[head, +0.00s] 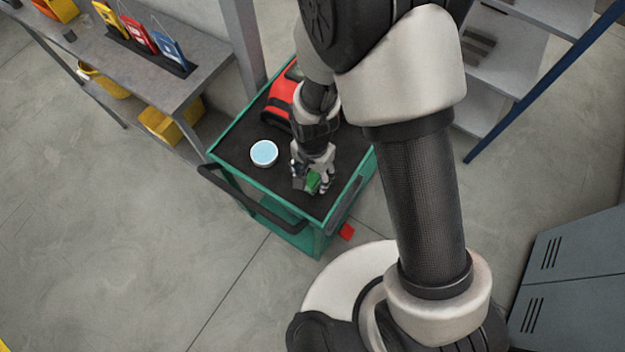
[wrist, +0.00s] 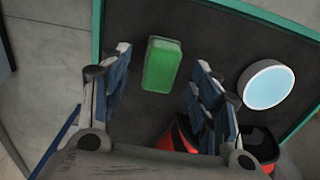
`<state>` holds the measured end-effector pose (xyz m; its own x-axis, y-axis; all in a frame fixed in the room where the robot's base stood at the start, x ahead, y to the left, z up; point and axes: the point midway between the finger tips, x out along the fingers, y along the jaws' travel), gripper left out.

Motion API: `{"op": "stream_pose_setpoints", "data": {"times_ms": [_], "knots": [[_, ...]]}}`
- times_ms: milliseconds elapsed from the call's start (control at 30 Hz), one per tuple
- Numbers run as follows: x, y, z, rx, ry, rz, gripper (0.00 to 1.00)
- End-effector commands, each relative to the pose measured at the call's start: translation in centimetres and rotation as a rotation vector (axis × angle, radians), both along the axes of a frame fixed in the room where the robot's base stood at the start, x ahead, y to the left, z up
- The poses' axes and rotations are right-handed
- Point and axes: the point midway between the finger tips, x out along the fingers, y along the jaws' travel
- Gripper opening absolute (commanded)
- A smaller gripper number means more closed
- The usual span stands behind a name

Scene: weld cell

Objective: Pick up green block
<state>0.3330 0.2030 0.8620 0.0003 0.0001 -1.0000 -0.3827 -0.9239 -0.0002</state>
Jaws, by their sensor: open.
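The green block (wrist: 162,65) lies on the black top of the green cart (wrist: 268,14). In the wrist view it sits between my gripper's two fingers and a little beyond their tips, with clear space on both sides. My gripper (wrist: 160,75) is open and holds nothing. In the head view my gripper (head: 312,182) is low over the front part of the cart top, and the green block (head: 314,181) shows partly, the rest hidden by the fingers.
A white round dish with a light blue face (head: 264,153) is on the cart, left of my gripper. A red and black object (head: 281,98) stands behind my gripper. A small red piece (head: 347,232) is below the cart's edge. A workbench (head: 190,65) is at the left.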

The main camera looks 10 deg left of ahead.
Motion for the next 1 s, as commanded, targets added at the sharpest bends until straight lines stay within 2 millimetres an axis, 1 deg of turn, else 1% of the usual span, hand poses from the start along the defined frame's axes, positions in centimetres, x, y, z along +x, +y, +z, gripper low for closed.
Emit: {"op": "stream_pose_setpoints", "data": {"times_ms": [33, 100, 200, 433, 1000], "knots": [[-0.1, 0.0, -1.3, -0.001, 0.002, 0.001, 0.57], [-0.2, 0.0, -2.4, -0.001, 0.002, 0.0, 0.57], [-0.1, 0.1, -3.3, -0.001, 0.0, 0.0, 0.57], [-0.1, 0.1, -3.3, 0.001, -0.001, 0.0, 0.57], [-0.1, 0.1, -3.3, 0.0, 0.0, 0.0, 0.19]]}}
